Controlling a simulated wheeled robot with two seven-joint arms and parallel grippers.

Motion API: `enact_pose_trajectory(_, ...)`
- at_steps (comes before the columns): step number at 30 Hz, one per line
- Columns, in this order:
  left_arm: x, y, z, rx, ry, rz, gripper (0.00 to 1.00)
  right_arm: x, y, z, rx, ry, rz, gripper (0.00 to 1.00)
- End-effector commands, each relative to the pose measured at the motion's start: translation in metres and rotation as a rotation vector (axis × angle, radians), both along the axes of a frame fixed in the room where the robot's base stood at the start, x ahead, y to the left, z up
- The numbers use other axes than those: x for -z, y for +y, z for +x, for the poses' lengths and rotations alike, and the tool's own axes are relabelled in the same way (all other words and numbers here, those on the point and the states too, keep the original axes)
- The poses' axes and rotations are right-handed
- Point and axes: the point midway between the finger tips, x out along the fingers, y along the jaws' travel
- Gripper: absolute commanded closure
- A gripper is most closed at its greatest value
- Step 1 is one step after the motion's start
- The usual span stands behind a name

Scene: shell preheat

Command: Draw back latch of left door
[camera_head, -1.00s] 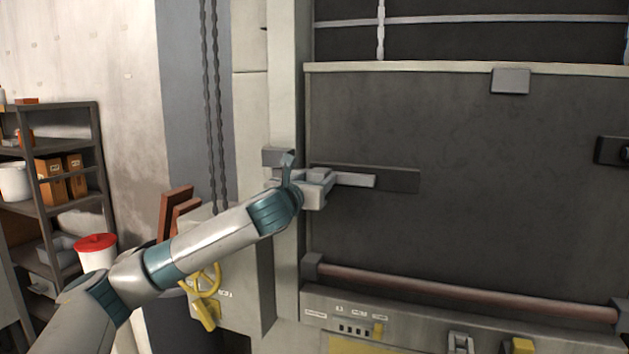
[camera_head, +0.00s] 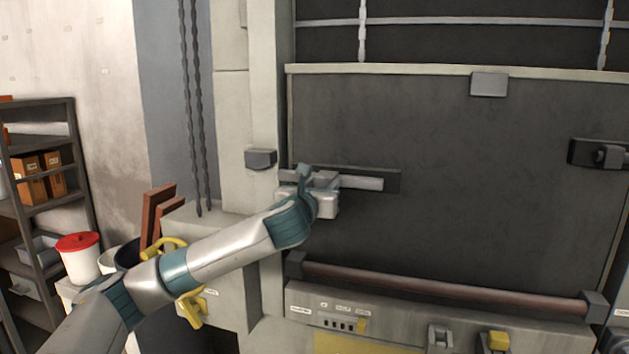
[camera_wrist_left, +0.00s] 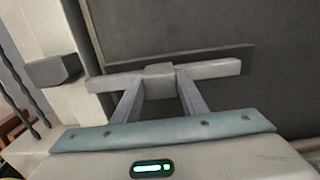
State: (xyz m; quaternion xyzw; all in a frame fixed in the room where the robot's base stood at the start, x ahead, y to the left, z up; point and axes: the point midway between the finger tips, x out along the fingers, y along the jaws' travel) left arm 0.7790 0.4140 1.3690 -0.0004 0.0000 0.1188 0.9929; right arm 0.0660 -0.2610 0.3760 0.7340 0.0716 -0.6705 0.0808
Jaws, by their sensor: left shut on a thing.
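The left door latch is a light grey bar (camera_head: 360,183) lying across a dark backing plate (camera_head: 393,180) on the large dark door (camera_head: 450,150). My left gripper (camera_head: 322,182) is shut on the latch's raised knob, partly hidden by the gripper in the head view. In the left wrist view my two fingers (camera_wrist_left: 158,82) stand on either side of the knob (camera_wrist_left: 158,69). The bar's left end (camera_wrist_left: 95,84) is at the door edge, apart from the grey keeper (camera_wrist_left: 52,70) on the frame post. The keeper also shows in the head view (camera_head: 261,159). My right gripper is not in view.
Another dark latch fitting (camera_head: 598,154) is at the door's right. A reddish horizontal bar (camera_head: 440,287) runs below the door, above a control panel (camera_head: 390,322). Chains (camera_head: 193,110) hang at left. A shelf (camera_head: 40,200) and a red-lidded bucket (camera_head: 80,258) stand far left.

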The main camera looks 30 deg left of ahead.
Motion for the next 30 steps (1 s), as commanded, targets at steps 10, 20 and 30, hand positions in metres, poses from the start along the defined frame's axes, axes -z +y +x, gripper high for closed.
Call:
enact_pose_trajectory(10,0.001,-0.002,0.000,0.005,0.000,-0.002,0.42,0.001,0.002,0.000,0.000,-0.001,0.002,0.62)
enact_pose_trajectory(20,0.001,-0.002,-0.004,0.003,0.000,-0.001,0.42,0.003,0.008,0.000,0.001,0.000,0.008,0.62)
enact_pose_trajectory(30,0.003,-0.011,-0.040,0.006,-0.002,0.000,0.42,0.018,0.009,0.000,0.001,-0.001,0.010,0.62)
